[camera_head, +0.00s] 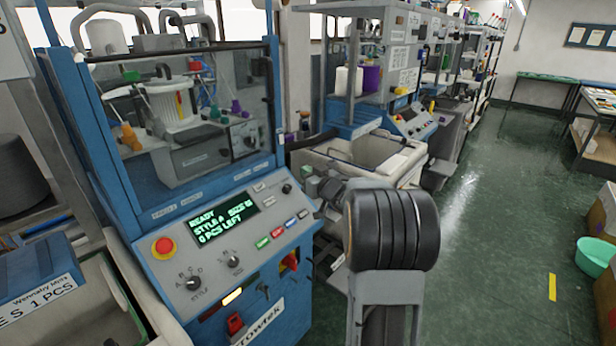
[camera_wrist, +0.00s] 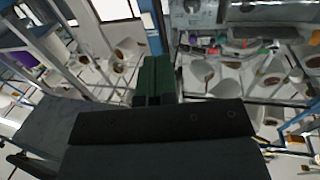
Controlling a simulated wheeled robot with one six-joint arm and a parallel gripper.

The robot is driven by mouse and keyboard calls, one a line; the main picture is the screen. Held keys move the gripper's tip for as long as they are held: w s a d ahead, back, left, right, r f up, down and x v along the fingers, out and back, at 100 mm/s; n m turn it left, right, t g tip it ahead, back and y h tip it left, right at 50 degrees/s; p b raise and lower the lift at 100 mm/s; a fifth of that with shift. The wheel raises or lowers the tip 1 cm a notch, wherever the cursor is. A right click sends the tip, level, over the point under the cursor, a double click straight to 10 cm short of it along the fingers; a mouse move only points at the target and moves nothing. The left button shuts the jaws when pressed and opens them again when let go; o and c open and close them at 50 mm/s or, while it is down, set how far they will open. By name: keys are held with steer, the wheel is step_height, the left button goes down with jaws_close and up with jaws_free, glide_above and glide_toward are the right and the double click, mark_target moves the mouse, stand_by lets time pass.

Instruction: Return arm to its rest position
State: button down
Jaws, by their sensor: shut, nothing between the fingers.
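My gripper (camera_wrist: 153,80) shows in the wrist view as a dark body with dark green fingers pressed together. It is shut with nothing between the fingers. In the head view my raised arm, with a black ridged joint, stands in front of the aisle at centre right. I cannot make out the fingertips in the head view. The wrist view faces shelves with several white cones (camera_wrist: 202,72) beyond the fingers, seen at a tilt. No contact between the gripper and anything shows.
A blue knitting machine (camera_head: 86,150) stands at left, its panel display (camera_head: 222,217) reading READY, STYLE A, 0 PCS LEFT. A cream bin (camera_head: 400,165) stands behind my arm. A green floor aisle (camera_head: 500,190) is open at right, with a turquoise basin (camera_head: 594,256) and cardboard boxes at its edge.

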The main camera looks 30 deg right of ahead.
steer(key=s+d+f+m+g+h, duration=0.35)
steer(key=d+f+g+h, duration=0.2)
steer(key=f, duration=0.25)
steer(key=s+a+f+g+h, duration=0.1)
steer(key=s+a+f+g, duration=0.25)
steer(key=s, duration=0.45)
steer(key=s+a+r+n+g+y, duration=0.1)
steer(key=s+a+g+y, duration=0.1)
steer(key=s+a, duration=0.6)
steer(key=s+a+r+n+g+y, duration=0.1)
steer(key=s+a+r+g+y, duration=0.1)
steer(key=s+a, duration=0.7)
steer(key=a+g, duration=0.1)
steer(key=a, duration=0.4)
steer(key=shift+s, duration=0.3)
